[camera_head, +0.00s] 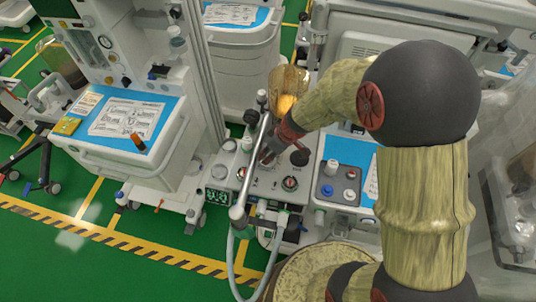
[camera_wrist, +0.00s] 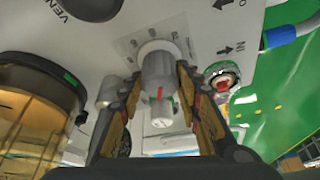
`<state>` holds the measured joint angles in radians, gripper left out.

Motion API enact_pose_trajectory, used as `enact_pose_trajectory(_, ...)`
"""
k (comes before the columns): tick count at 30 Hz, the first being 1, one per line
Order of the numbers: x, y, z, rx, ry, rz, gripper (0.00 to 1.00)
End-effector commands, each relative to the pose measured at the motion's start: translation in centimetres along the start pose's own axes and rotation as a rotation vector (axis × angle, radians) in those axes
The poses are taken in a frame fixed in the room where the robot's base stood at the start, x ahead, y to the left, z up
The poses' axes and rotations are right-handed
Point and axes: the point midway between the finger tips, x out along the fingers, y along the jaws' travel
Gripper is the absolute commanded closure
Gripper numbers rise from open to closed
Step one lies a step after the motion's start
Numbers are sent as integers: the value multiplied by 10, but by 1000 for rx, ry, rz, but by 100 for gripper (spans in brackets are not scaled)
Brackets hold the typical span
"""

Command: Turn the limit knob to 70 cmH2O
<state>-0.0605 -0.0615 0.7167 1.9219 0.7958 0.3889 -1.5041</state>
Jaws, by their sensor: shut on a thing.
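The limit knob (camera_wrist: 158,75) is a grey, stepped knob with a red mark and a green mark on its end. It sticks out of a pale panel with a printed scale around its base, seen upside down in the wrist view. My gripper (camera_wrist: 157,108) has one finger on each side of the knob and is shut on it. The scale's numbers are too small to read surely, so I cannot tell the knob's setting. In the head view my gripper (camera_head: 268,152) reaches down to the machine's panel (camera_head: 262,185), and my arm and a metal bar hide the knob.
A metal bar (camera_head: 252,160) stands close left of my gripper, with a hose (camera_head: 232,262) hanging below. A red-centred port (camera_wrist: 222,82) lies right of the knob; a clear canister with yellowish contents (camera_wrist: 35,110) is at left. A tray with small knobs (camera_head: 338,185) stands right.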

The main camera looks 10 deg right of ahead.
Motion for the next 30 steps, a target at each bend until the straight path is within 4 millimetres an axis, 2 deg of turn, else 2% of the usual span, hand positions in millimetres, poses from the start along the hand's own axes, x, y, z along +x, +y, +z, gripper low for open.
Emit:
enact_pose_trajectory(12,0,0,0,159,-1,67,92)
enact_pose_trajectory(26,0,0,0,174,0,73,92)
enact_pose_trajectory(27,0,0,0,174,0,73,65)
enact_pose_trajectory(30,0,0,0,174,0,73,59)
